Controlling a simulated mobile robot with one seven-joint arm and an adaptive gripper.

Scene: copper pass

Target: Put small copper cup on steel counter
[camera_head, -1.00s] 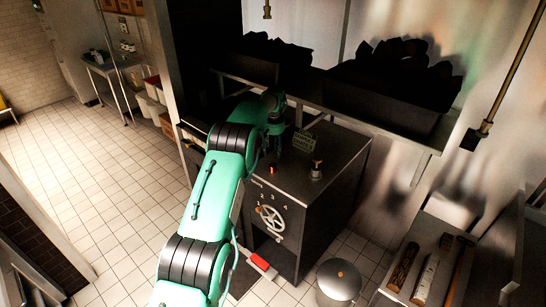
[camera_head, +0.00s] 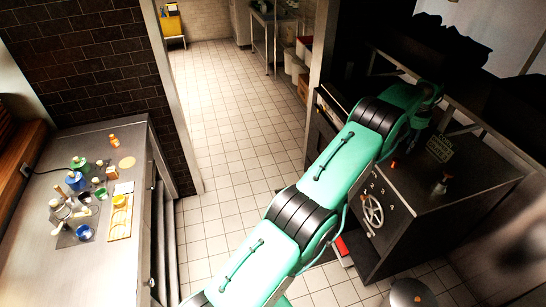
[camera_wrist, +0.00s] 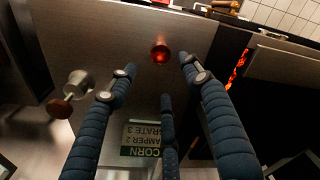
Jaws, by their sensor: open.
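The small copper cup (camera_head: 393,164) stands near the front edge of the dark metal top of the furnace-like unit. In the wrist view the copper cup (camera_wrist: 160,52) shows reddish just beyond my fingertips. My gripper (camera_wrist: 158,68) is open and empty, with its blue ribbed fingers spread over the unit's top. In the head view its dark fingers are hard to make out against the unit. A steel counter (camera_head: 35,252) stands at the left of the head view, far from my gripper.
The unit's top (camera_head: 464,165) also bears a knobbed metal piece (camera_head: 441,186) and a sign (camera_head: 439,148). A handwheel (camera_head: 372,212) is on its front. Tiled floor (camera_head: 225,165) lies open between.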

